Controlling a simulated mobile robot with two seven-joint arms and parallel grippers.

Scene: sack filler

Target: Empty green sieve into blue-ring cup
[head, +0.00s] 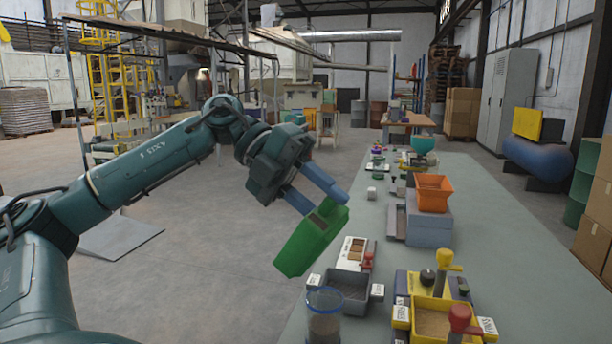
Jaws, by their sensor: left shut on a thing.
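My left gripper (318,196) comes in from the left with its blue fingers shut on the green sieve (309,243). The sieve is a green, box-like body with a small dark opening near the fingers. It is tilted, its far end slanting down to the left, and it is held in the air near the table's left edge. Its contents cannot be made out. A clear cup with a blue ring (325,317) stands at the near left of the table, below and apart from the sieve. My right gripper is not in view.
A grey labelled tray (352,284) stands just behind the cup. A yellow tray (444,322) with yellow and red knobs is to its right. An orange hopper (433,193) on a grey block stands farther back. The table's right side (535,250) is clear.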

